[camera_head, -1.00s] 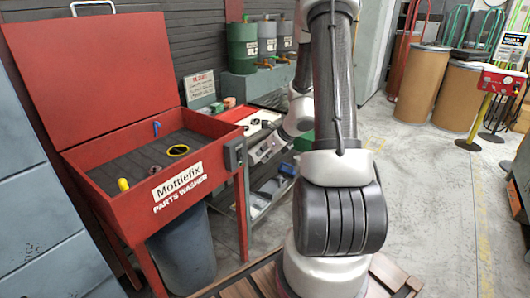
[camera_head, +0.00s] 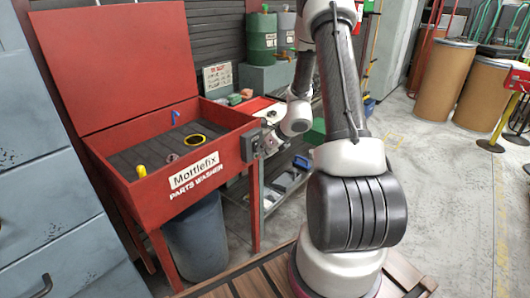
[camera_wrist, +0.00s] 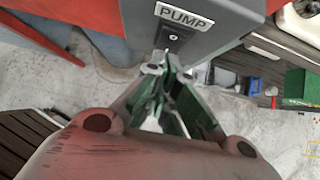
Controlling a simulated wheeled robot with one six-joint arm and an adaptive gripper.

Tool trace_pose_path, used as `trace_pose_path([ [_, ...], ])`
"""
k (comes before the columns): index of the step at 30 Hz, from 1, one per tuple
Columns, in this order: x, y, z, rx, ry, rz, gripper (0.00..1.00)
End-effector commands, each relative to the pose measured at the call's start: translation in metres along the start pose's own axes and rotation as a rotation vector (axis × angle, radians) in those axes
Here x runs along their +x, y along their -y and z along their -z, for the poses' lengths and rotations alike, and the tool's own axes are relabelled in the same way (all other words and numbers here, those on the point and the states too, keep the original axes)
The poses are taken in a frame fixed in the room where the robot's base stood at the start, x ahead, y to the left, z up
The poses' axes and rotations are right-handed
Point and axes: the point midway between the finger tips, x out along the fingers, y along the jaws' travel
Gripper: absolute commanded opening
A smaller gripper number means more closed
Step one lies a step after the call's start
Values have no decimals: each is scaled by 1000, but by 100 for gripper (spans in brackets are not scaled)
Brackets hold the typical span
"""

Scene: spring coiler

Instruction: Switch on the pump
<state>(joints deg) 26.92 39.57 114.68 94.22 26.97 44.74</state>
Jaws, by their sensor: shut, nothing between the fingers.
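The dark grey pump switch box (camera_head: 250,146) is on the right front corner of the red parts washer (camera_head: 205,180). In the wrist view the box (camera_wrist: 215,30) carries a white "PUMP" label (camera_wrist: 184,17). Just below the label is a small dark plate with a switch (camera_wrist: 173,38). My gripper (camera_wrist: 167,62) is shut and empty, its green-and-grey fingertips just below the switch plate. Whether they touch the box cannot be told. In the head view my gripper (camera_head: 266,143) is beside the box's right side, small and partly merged with the background.
The washer's red lid (camera_head: 115,60) stands open; its basin holds a yellow-rimmed ring (camera_head: 195,140). A grey bin (camera_head: 196,240) stands below. A shelf cart with a green box (camera_wrist: 302,85) is right of the switch box. Open floor (camera_head: 450,200) lies to the right.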

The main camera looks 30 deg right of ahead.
Motion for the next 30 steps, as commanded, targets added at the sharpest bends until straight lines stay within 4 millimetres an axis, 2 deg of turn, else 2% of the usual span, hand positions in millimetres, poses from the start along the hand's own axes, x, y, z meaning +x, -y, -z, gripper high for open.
trace_pose_path([
  [2,6,0,-3,-1,0,-1,0],
  [10,5,0,-3,0,1,0,0],
  [21,-6,0,-13,-2,3,0,0],
  [30,-8,0,-14,0,3,0,0],
])
